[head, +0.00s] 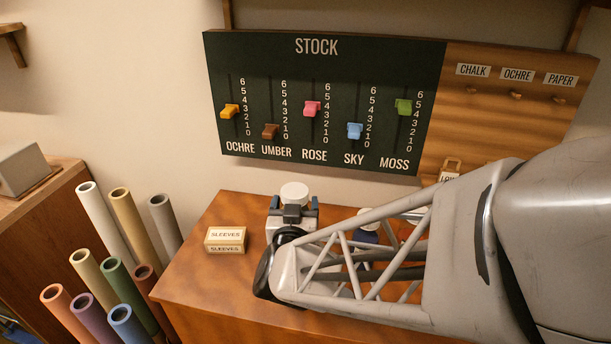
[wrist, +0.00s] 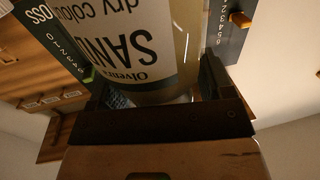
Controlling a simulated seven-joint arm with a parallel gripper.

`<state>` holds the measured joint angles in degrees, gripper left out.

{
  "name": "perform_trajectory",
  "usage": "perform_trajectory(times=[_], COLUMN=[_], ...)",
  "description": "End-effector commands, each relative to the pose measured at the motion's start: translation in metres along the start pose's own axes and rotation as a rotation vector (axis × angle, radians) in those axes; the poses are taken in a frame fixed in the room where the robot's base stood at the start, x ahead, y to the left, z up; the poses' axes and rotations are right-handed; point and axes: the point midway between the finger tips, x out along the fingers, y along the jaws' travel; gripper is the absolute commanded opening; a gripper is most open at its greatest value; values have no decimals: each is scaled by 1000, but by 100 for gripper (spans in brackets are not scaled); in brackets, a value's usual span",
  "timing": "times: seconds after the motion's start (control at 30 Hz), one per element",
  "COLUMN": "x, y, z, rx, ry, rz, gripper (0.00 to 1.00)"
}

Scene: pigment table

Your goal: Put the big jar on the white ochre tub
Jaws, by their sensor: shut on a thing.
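My gripper (head: 292,207) is shut on a jar (head: 294,190) at the back of the table, left of centre. In the head view mostly its white round lid shows above the fingers. In the wrist view the jar (wrist: 143,42) fills the space between the two fingers. Its pale label appears upside down there and reads SAND, dry colour. The jar's base is hidden, so I cannot tell whether it touches the table. I cannot make out the white ochre tub. Parts of white and dark blue things (head: 366,237) show behind my arm, their labels hidden.
A SLEEVES box (head: 226,240) stands on the wooden table (head: 200,281), left of my gripper. Upright paper rolls (head: 125,222) stand off the table's left side. The STOCK board (head: 317,70) with coloured sliders hangs behind. My arm covers the table's right part.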

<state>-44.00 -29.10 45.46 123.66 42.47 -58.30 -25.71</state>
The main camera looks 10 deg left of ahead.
Motion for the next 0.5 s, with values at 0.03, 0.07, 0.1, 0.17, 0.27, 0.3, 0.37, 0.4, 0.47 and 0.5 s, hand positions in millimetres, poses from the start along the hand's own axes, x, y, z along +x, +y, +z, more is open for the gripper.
perform_trajectory(times=[0.03, 0.07, 0.1, 0.17, 0.27, 0.3, 0.37, 0.4, 0.47, 0.5], x=[8, 12, 17, 25, 38, 42, 48, 50, 54, 56], y=[-3, -5, -7, -11, -16, -18, -20, -22, -24, -24], z=[1, 1, 2, 3, 4, 4, 5, 5, 5, 5], rx=[0, 0, 0, 0, 0, 0, 0, 0, 1, 1], ry=[0, 0, 0, 0, 0, 0, 0, 0, 1, 1], rz=[1, 1, 1, 1, 1, 1, 0, 0, 0, 0], gripper=[6, 6, 6, 6, 6, 6, 6, 6, 6, 6])
